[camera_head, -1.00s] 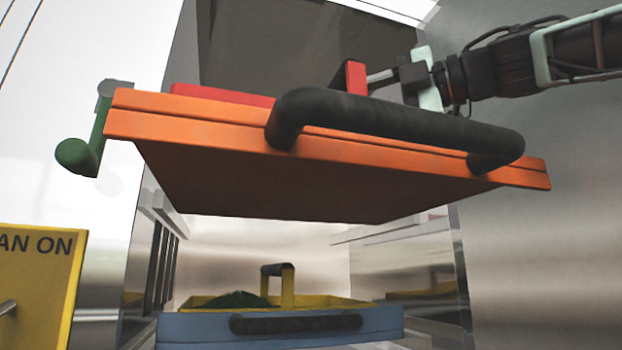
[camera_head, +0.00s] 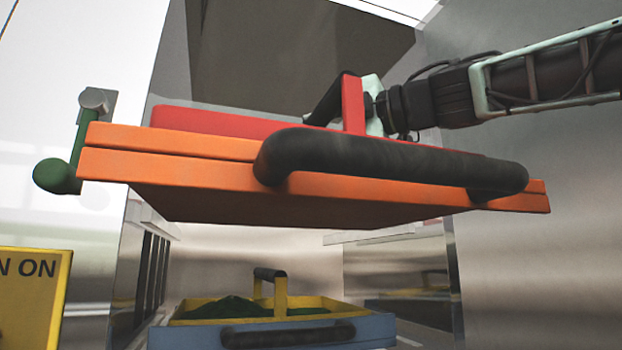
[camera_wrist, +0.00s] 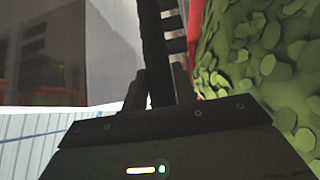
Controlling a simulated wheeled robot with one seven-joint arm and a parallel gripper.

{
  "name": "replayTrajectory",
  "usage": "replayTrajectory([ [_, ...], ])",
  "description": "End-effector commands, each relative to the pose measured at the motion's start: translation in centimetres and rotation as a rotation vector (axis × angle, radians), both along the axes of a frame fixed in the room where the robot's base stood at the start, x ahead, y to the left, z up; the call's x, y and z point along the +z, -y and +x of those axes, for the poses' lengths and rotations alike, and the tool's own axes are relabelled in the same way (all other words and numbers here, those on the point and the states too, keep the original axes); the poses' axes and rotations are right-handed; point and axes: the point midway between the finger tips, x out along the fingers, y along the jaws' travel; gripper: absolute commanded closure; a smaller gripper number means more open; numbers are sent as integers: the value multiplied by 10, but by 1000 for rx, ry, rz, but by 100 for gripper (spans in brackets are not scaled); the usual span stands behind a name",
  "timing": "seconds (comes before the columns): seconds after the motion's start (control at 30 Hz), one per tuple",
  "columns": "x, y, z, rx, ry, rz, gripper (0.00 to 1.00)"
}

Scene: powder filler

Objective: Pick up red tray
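The red tray (camera_head: 230,122) sits in the upper orange drawer (camera_head: 200,168), its rim showing above the drawer's edge. A red post (camera_head: 353,105) carries its black handle (camera_head: 328,98). My gripper (camera_head: 374,95) is at the handle, partly behind the post in the head view. In the wrist view, the gripper fingers (camera_wrist: 158,92) stand on either side of the black handle bar (camera_wrist: 153,45), close to it. Whether they press on the bar is unclear. Green granular content (camera_wrist: 255,60) fills the right side of the wrist view.
The orange drawer has a thick black front handle (camera_head: 380,158). A blue drawer (camera_head: 370,331) below holds a yellow tray (camera_head: 200,311) with green content. A green lever (camera_head: 62,172) is at the left, above a yellow sign (camera_head: 30,300). Metal walls flank the drawers.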

Motion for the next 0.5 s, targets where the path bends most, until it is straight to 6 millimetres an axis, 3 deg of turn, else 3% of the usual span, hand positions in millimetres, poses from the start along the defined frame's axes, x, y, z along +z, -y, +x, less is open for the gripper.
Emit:
replayTrajectory([
  [0.03,0,0,0,0,0,0,86],
  [0.1,0,0,0,0,0,0,100],
  [0.5,0,0,0,1,-1,-1,100],
])
